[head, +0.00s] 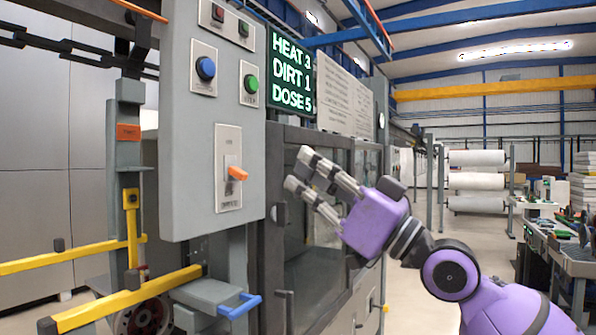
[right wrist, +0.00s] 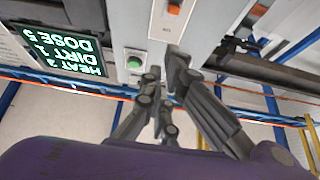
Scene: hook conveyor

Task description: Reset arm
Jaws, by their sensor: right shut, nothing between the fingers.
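My right gripper (head: 298,168) is held in the air in front of the machine's dark-framed glass door, to the right of the grey control panel (head: 183,130). Its fingers point left toward the panel and hold nothing. The right wrist view shows the fingers (right wrist: 165,95) close together, with the panel beyond them. The panel carries an orange switch lever (head: 237,173), a blue button (head: 206,68) and a green button (head: 250,84). The gripper appears apart from the lever. My left gripper is not in view.
Yellow bars (head: 130,298) and a blue handle (head: 240,306) stick out at lower left. White rolls (head: 477,181) and a cluttered bench (head: 575,258) stand at right. The aisle floor between is clear.

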